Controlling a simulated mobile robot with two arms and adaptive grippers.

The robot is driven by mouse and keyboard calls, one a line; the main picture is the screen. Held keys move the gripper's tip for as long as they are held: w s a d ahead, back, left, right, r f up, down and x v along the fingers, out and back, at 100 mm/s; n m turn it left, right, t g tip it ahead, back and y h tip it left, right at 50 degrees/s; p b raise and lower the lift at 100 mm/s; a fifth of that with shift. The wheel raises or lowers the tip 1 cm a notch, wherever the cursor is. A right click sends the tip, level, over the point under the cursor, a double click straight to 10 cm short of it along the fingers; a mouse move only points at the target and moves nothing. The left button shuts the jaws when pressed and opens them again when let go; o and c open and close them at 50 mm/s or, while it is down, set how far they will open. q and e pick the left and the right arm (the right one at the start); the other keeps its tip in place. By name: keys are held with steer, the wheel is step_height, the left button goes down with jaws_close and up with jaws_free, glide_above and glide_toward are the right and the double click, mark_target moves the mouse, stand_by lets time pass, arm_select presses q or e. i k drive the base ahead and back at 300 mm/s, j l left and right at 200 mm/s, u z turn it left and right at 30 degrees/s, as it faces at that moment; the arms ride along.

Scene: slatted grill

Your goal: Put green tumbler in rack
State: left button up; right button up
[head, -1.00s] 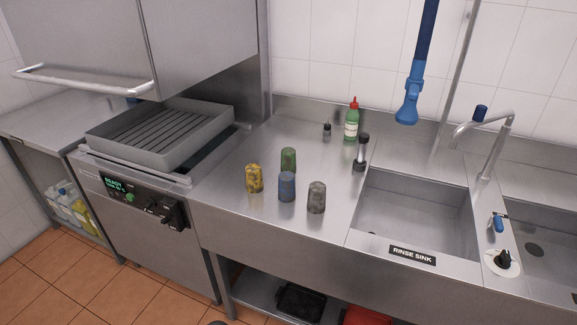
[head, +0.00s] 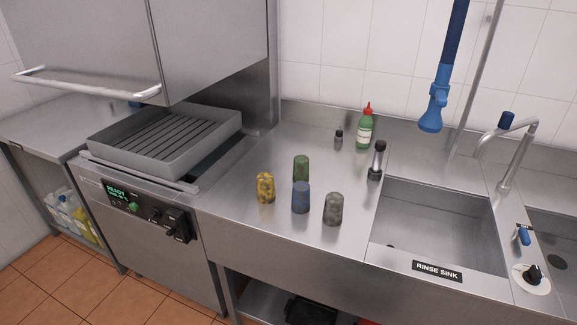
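The green tumbler (head: 301,168) stands upright on the steel counter, behind a blue tumbler (head: 301,197) that hides part of its lower side. A yellow tumbler (head: 266,187) stands to its left and a grey tumbler (head: 334,208) to its front right. The rack (head: 218,143) is a grey tray with a slatted floor at the left, on the dishwasher under its raised hood. The rack looks empty. Neither of my grippers shows in the head view.
A green bottle with a red cap (head: 365,128), a small dark bottle (head: 338,138) and a dark-topped shaker (head: 377,160) stand behind, left of the rinse sink (head: 435,225). A blue sprayer (head: 432,115) hangs above. Counter between rack and tumblers is clear.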

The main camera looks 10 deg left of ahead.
mark_target(139, 150)
steer(key=i+j, duration=0.25)
steer(key=j, duration=0.15)
steer(key=i+j+u, duration=0.15)
steer(key=j, duration=0.3)
steer(key=i+j, duration=0.35)
steer(key=j+u, duration=0.05)
